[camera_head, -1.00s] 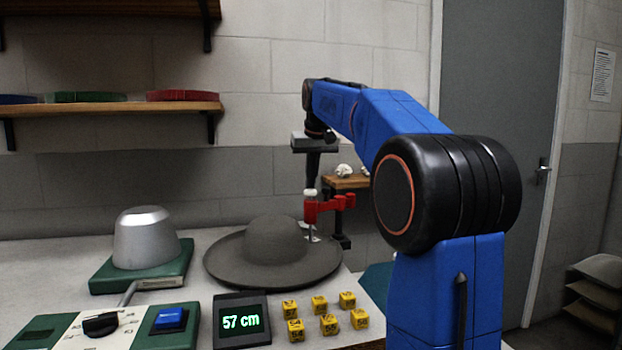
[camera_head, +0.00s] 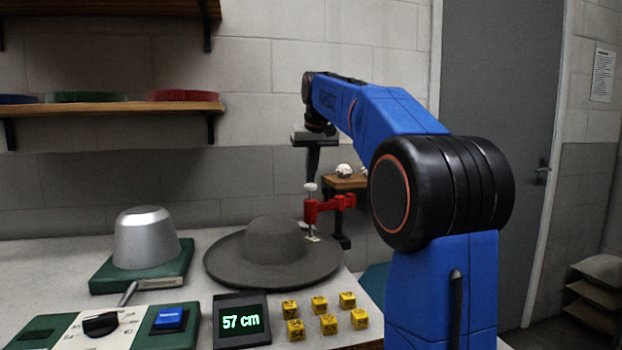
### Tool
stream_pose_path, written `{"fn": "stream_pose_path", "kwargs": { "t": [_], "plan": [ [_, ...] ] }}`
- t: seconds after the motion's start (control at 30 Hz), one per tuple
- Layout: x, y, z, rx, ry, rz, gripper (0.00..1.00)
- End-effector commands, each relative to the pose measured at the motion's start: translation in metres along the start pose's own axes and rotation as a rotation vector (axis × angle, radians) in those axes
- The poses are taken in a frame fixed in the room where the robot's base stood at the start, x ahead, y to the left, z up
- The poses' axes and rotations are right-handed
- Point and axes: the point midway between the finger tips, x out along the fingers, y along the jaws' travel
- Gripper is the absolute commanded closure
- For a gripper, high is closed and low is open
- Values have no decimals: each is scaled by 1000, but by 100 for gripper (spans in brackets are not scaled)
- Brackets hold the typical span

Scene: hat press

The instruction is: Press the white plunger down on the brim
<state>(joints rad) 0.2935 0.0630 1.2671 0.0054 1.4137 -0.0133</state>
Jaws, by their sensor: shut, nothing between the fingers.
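The white plunger (camera_head: 310,187) sticks up from the top of the red clamp-like holder (camera_head: 330,204) at the right side of the hat. Its lower end, with a small light foot (camera_head: 312,238), is over the right part of the grey brim (camera_head: 226,263). The dark grey hat (camera_head: 276,240) lies on the table, crown up. My gripper (camera_head: 313,177) points down with its dark fingers shut and empty, just above the plunger's white cap. Whether the fingertips touch the cap is hard to tell.
A metal dome on a green base (camera_head: 145,238) stands left. In front are a control panel with a blue button (camera_head: 170,318), a "57 cm" display (camera_head: 241,320) and several yellow cubes (camera_head: 330,324). A small wooden shelf (camera_head: 346,182) is behind the holder.

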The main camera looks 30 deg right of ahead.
Motion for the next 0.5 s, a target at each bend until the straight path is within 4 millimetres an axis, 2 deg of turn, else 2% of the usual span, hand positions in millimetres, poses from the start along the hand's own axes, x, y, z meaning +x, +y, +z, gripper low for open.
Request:
{"fn": "stream_pose_path", "kwargs": {
  "t": [0.5],
  "plan": [
    [-32,0,-13,0,2,0,100]
  ]
}}
